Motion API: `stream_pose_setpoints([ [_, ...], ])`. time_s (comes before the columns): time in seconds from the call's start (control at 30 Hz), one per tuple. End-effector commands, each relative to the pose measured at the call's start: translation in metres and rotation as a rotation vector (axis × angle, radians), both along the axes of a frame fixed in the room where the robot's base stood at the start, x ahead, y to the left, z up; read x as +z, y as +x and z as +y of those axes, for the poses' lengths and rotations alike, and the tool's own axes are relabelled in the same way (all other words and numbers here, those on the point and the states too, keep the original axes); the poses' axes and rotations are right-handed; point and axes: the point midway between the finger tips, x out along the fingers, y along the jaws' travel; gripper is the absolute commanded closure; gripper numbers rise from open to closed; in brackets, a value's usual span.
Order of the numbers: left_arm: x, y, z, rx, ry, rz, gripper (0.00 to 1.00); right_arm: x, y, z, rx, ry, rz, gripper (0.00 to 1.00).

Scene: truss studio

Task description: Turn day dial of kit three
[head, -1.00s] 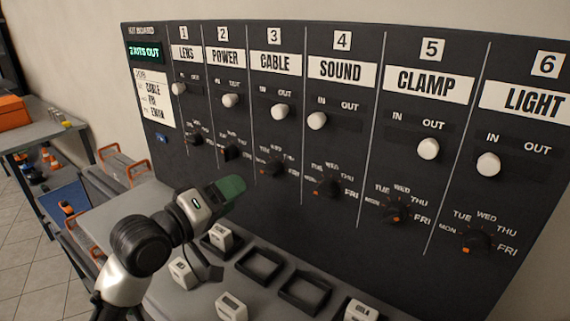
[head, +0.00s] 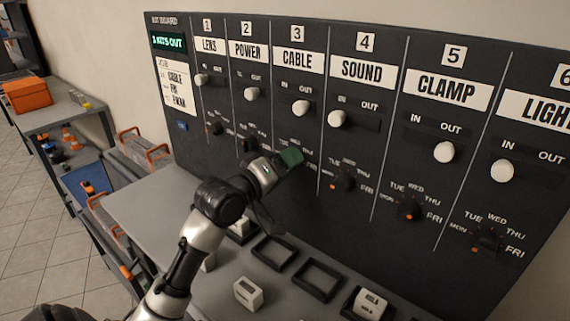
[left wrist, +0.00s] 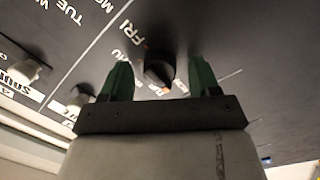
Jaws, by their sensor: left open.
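Kit three is the CABLE column (head: 297,61) of the black board. In the head view its day dial is hidden behind my left gripper (head: 290,157), which is at the board in that column. In the left wrist view the dark round dial (left wrist: 160,70) with an orange mark sits between the two green fingers of my left gripper (left wrist: 160,80). The gripper is open, and contact with the dial cannot be made out. FRI is readable beside the dial; the day under the orange mark is unclear. The white CABLE slider knob (head: 301,107) is under OUT. My right gripper is out of view.
The SOUND dial (head: 342,181) is just right of my left gripper, the POWER dial (head: 250,145) to its left. Below are a grey ledge (head: 140,196), empty black frames (head: 318,278) and small white blocks (head: 248,293). An orange box (head: 27,95) is far left.

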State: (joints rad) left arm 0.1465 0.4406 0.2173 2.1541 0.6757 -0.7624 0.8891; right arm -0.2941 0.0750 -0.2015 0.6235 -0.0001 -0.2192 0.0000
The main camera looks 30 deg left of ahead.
Motion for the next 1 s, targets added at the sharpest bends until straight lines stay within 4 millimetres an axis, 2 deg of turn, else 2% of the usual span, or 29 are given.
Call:
stream_pose_setpoints([
  [0.07, 0.0, 0.0, 0.0, 0.0, 0.0, 0.0, 0.39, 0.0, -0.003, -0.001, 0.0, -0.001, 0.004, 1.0],
  [0.3, 0.0, 0.0, 0.0, 0.0, 0.0, 0.0, 0.76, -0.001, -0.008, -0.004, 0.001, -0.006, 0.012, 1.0],
  [0.4, 0.0, 0.0, 0.0, 0.0, 0.0, 0.0, 0.87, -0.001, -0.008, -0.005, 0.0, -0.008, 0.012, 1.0],
  [0.73, 0.001, 0.0, 0.0, 0.001, 0.06, -0.003, 0.87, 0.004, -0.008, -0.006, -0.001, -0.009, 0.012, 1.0],
  [1.0, 0.002, 0.0, 0.0, 0.0, 0.247, -0.017, 0.87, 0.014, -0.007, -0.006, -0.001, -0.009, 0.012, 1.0],
])
